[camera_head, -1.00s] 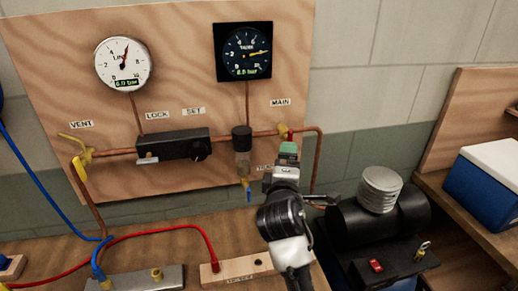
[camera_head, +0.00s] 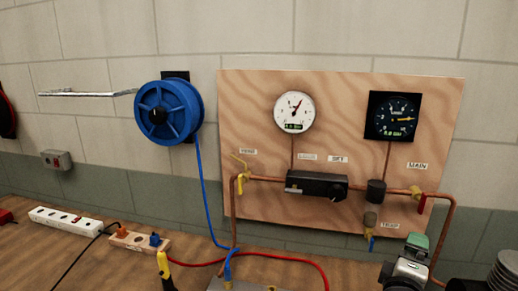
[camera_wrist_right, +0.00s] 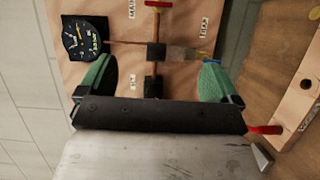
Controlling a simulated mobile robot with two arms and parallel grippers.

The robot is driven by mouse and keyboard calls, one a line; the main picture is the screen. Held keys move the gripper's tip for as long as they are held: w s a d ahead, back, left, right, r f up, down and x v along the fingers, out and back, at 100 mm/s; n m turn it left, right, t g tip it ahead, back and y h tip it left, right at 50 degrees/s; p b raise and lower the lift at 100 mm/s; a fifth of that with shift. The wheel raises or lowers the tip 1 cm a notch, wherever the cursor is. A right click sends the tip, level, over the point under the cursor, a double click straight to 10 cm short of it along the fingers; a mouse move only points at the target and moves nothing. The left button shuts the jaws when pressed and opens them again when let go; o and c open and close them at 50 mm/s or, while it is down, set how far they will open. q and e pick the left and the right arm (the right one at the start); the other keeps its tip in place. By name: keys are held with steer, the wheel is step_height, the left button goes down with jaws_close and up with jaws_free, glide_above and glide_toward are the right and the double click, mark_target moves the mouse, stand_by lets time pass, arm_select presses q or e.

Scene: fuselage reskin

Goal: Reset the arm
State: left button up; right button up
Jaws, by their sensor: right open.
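My right gripper (camera_wrist_right: 155,80) is open in the right wrist view, its two green-padded fingers wide apart with nothing held between them. It faces the plywood gauge board, and the pipe and filter bowl (camera_wrist_right: 183,53) show beyond the fingers. In the head view my right gripper (camera_head: 417,243) is at the lower right, below the red MAIN valve handle (camera_head: 422,204) and apart from it as far as I can tell. My left gripper is not in view.
The plywood board (camera_head: 260,110) carries a white gauge (camera_head: 294,112), a black gauge (camera_head: 393,116) and a regulator (camera_head: 316,186). A blue hose reel (camera_head: 168,112) hangs left of it. A power strip (camera_head: 66,221) and hoses lie on the bench (camera_head: 60,262).

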steer(key=s+a+f+m+g+y, duration=0.2)
steer(key=s+f, duration=0.3)
steer(key=f, duration=0.2)
steer(key=s+a+f+m+g+y, duration=0.2)
steer(key=s+f+y, duration=0.15)
steer(key=f, duration=0.25)
steer(key=s+a+f+m+g+y, duration=0.25)
steer(key=s+a+f+g, duration=0.2)
steer(key=s, duration=0.55)
steer(key=s+a+f+m+g+y, duration=0.25)
steer(key=s+f, duration=0.35)
steer(key=s, duration=0.3)
step_height(320, 180, down, 28)
steer(key=s+g+b, duration=0.1)
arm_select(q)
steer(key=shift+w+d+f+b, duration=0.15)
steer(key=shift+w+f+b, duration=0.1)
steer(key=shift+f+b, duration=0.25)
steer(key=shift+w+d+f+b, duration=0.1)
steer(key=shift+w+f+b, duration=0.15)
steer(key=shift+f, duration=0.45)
arm_select(e)
steer(key=s+d+f+g, duration=0.1)
steer(key=s+d+f, duration=0.2)
steer(key=s+f, duration=1.2)
steer(key=shift+s+f+n, duration=0.35)
steer(key=shift+s+n, duration=0.05)
steer(key=shift+s, duration=0.1)
